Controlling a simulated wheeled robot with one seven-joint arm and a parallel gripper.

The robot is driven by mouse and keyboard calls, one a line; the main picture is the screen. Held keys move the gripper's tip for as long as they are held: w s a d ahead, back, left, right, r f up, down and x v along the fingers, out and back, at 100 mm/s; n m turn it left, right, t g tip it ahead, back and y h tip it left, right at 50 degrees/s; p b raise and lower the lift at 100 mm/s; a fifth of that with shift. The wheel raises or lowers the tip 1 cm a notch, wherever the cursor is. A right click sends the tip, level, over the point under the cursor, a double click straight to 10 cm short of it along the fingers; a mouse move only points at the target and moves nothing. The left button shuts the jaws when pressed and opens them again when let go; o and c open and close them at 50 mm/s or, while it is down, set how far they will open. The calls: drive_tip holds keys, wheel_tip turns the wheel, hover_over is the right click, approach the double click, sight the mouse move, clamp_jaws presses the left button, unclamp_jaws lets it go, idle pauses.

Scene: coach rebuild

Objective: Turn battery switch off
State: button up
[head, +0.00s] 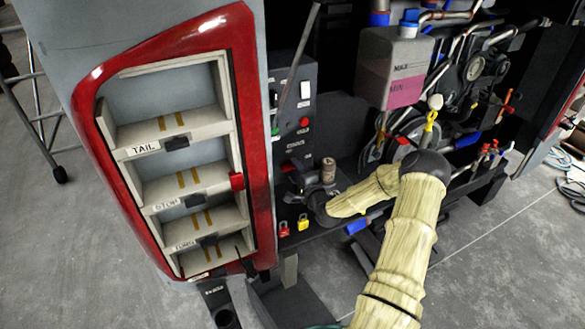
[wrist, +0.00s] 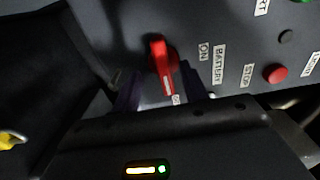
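The red battery switch handle (wrist: 162,60) shows in the wrist view on a dark grey panel. Its white-striped end points down, towards a small label (wrist: 176,99) that is partly hidden by my gripper's body. An "ON" label (wrist: 203,52) and a "BATTERY" label (wrist: 219,66) are to its right. My gripper (wrist: 160,82) is open, its purple fingers on either side of the handle's lower end with gaps beside it. Contact cannot be told. In the head view my gripper (head: 314,196) is low by the panel, and I cannot make out the handle clearly.
A red button (wrist: 276,73) marked "STOP" is right of the switch. The red-framed lamp shelf (head: 250,130) stands left; pipes and a reservoir tank (head: 392,65) are right.

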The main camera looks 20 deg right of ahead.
drive_tip(key=shift+s+r, duration=0.15)
drive_tip(key=shift+s+a, duration=0.1)
drive_tip(key=shift+s, duration=1.1)
drive_tip(key=s, duration=0.6)
drive_tip(key=shift+s, duration=0.2)
drive_tip(key=s+p, duration=0.1)
drive_tip(key=s, duration=1.6)
drive_tip(key=shift+s+d, duration=0.25)
drive_tip(key=shift+d, duration=0.15)
drive_tip(key=shift+w, duration=0.1)
